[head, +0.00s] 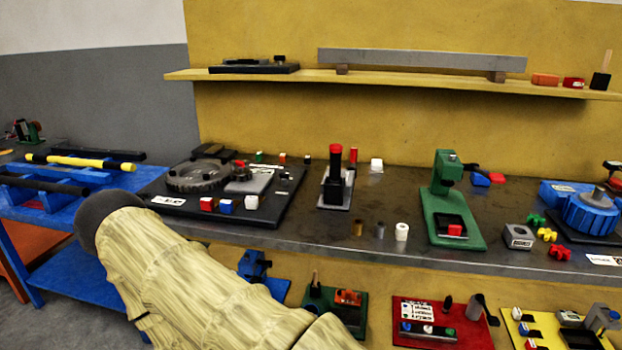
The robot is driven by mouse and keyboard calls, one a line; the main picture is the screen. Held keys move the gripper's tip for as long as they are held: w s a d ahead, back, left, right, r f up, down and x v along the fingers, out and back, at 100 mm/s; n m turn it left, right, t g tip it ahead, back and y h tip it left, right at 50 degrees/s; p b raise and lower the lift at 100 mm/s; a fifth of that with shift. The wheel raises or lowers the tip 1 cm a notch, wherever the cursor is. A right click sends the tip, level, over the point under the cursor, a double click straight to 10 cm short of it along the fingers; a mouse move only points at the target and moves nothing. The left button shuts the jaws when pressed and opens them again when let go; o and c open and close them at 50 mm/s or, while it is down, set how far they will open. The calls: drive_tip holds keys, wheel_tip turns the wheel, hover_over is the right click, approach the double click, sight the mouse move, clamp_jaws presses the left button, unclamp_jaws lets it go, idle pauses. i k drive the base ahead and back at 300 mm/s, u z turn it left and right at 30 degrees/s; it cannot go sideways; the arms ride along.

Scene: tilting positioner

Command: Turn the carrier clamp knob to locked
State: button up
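I cannot tell for certain which part is the carrier clamp knob. A black base plate (270,205) on the bench carries a dark round toothed disc (195,177) and a grey block with a red-topped part (239,168). At the right, a blue device (590,212) has a round ribbed body with a grey stub on top. A black upright fixture with a red cap (336,150) stands mid-bench. No lock marking is readable. My arm, in a pale yellow sleeve, crosses the lower left in front of the bench. My gripper is not in view.
A green press-like stand (447,190) stands on the grey bench (330,228). A blue rack (60,190) holds bars at left. Small loose parts lie along the bench. A shelf (400,80) runs above. Red (470,335) and yellow boards sit below the bench edge.

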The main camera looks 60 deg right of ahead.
sight(284, 176)
drive_tip(key=k, duration=0.25)
drive_tip(key=z, duration=0.75)
